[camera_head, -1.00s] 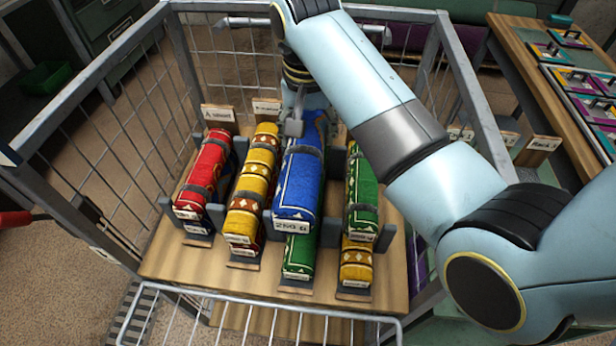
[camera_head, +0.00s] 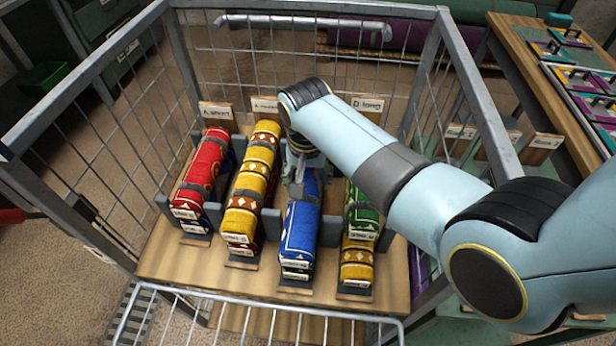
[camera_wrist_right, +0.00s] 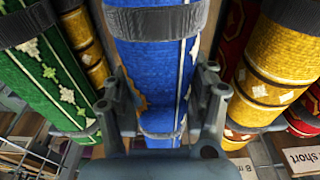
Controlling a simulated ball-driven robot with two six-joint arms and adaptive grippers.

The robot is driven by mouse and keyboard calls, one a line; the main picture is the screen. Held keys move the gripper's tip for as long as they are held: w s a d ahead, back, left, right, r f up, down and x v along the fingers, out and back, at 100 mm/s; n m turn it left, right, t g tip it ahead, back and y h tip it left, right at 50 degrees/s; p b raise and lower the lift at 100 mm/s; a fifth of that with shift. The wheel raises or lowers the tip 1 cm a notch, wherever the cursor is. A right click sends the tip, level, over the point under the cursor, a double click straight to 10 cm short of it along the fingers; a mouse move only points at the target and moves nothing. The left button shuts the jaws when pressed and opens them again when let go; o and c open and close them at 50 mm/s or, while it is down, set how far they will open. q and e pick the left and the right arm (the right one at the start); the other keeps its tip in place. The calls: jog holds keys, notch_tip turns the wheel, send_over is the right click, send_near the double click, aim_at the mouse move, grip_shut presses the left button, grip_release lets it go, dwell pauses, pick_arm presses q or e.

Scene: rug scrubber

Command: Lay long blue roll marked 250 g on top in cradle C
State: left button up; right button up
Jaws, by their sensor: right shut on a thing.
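The long blue roll (camera_head: 301,225) lies lengthwise in the third cradle from the left, on top of a green roll whose front end (camera_head: 293,274) shows just under it. The sign of that cradle is hidden behind my arm. My right gripper (camera_head: 299,183) is shut on the blue roll near its back part. In the right wrist view, its two fingers (camera_wrist_right: 162,92) stand on either side of the blue roll (camera_wrist_right: 155,60). The weight mark is too small to read now. My left gripper is not in view.
Red (camera_head: 205,168) and yellow (camera_head: 252,180) rolls fill the cradles to the left. A green roll (camera_head: 362,215) lies over a yellow one (camera_head: 356,262) in cradle D, to the right. Wire mesh walls (camera_head: 100,150) surround the wooden shelf. A wooden table (camera_head: 530,70) stands right.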

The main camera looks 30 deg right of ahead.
aim_at(307, 177)
jog(key=o, duration=1.4)
jog(key=shift+f, duration=0.15)
jog(key=r, duration=0.4)
jog(key=r+p, duration=0.1)
jog(key=r, duration=0.3)
jog(key=s+a+r, duration=0.1)
jog(key=r, duration=0.3)
jog(key=shift+r, duration=0.15)
jog(key=shift+s, duration=0.1)
